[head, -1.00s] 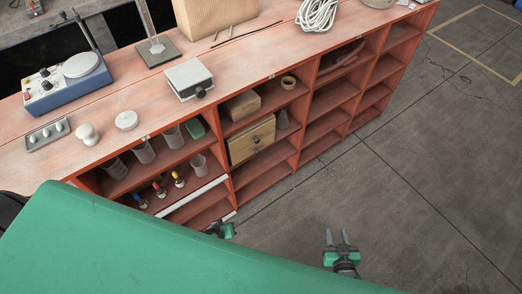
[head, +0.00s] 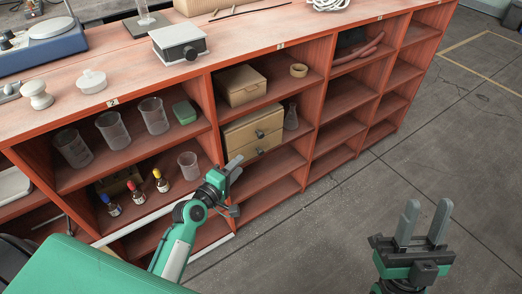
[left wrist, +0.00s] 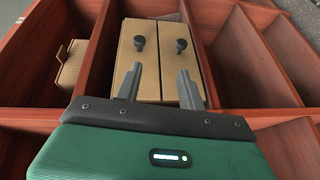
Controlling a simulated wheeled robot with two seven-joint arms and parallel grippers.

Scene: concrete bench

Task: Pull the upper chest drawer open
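The wooden chest (head: 232,128) stands in a middle compartment of the red shelf unit. Its upper drawer (head: 240,138) and lower drawer (head: 243,158) look closed, each with a dark knob. In the left wrist view the picture is turned sideways, with the upper drawer's knob (left wrist: 139,43) on the left and the lower drawer's knob (left wrist: 181,46) on the right. My left gripper (head: 232,172) is open and empty in front of the chest, its fingers (left wrist: 158,86) apart and short of both knobs. My right gripper (head: 427,222) is open and empty over the floor at right.
A cardboard box (head: 242,86) and a tape roll (head: 299,70) sit on the shelf above. A flask (head: 291,118) stands right of the chest. Beakers (head: 152,116) and small bottles (head: 161,181) fill the left compartments. The floor at right is clear.

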